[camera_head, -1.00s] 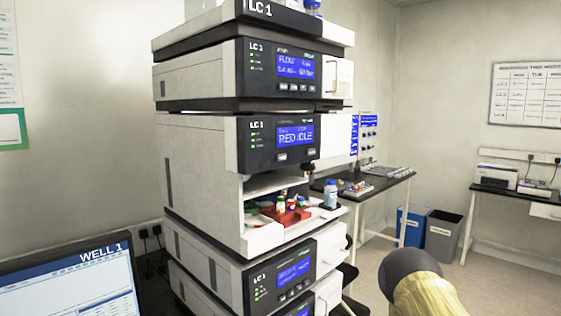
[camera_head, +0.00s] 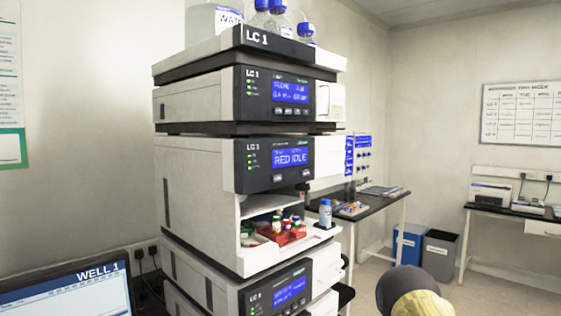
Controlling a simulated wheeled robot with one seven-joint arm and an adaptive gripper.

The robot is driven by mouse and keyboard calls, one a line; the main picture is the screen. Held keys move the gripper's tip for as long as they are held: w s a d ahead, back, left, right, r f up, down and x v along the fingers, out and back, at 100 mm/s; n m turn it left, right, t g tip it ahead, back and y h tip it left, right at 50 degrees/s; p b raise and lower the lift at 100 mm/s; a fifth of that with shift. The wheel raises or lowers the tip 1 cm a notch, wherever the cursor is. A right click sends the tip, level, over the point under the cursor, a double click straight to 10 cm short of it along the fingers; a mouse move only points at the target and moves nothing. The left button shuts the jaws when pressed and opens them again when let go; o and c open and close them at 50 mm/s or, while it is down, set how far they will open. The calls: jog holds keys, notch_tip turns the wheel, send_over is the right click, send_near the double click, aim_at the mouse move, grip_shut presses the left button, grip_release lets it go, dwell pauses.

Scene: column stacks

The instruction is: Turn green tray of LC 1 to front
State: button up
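The LC 1 stack (camera_head: 205,190) stands left of centre, its modules piled on one another. The autosampler module's screen (camera_head: 290,157) reads "RED IDLE". Its compartment below the screen is open. A red tray (camera_head: 282,236) with several capped vials is at the front of the compartment. Something green (camera_head: 247,228) shows at the left inside, partly hidden by the wall; I cannot tell its full shape. A blue-capped bottle (camera_head: 325,212) stands at the compartment's right front. Part of my arm, dark and yellow, shows at the bottom right; my gripper's fingers are not in view.
A monitor (camera_head: 70,295) reading "WELL 1" is at the lower left. Bottles (camera_head: 262,14) stand on top of the stack. A bench (camera_head: 385,200) with small items is behind, right of the stack. Blue (camera_head: 408,243) and grey (camera_head: 438,255) bins stand on the floor.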

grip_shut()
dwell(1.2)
